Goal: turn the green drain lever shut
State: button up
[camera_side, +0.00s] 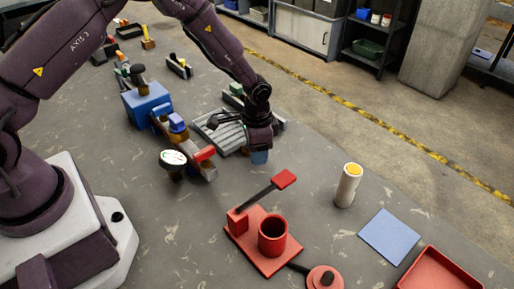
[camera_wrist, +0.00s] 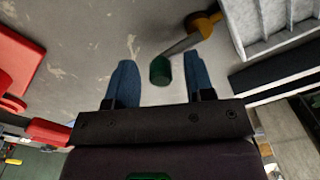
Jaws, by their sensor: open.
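The green drain lever (camera_wrist: 160,70) shows in the wrist view as a green grip on a grey metal bar. The bar runs up and right to a brass-coloured pivot (camera_wrist: 207,23). My gripper (camera_wrist: 160,62) is open, with one blue finger on each side of the green grip in the picture. I see a gap on both sides, and cannot tell how far the grip lies below the fingertips. In the side view my gripper (camera_side: 259,157) points down beside the grey ribbed tray (camera_side: 205,127). The lever is hidden or too small to make out there.
A red stand with a cup (camera_side: 272,236) and red-ended arm is in front. A cream cylinder (camera_side: 347,186), blue mat (camera_side: 389,237) and red tray (camera_side: 440,270) lie right. A blue block with a gauge (camera_side: 173,158) on its pipework is left. Bare table lies between.

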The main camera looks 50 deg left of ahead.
notch_tip(320, 180, up, 13)
dwell(0.5)
jog(key=s+a+r+n+t, duration=0.1)
jog(key=s+r+n+t, duration=0.1)
jog(key=s+r, duration=0.8)
jog(key=s+a+r+n+t, duration=0.2)
jog(key=s+r, duration=0.7)
jog(key=s, duration=0.5)
jog(key=shift+s+r+n+t, duration=0.35)
jog(key=shift+n+t, duration=0.45)
jog(key=shift+o, duration=0.4)
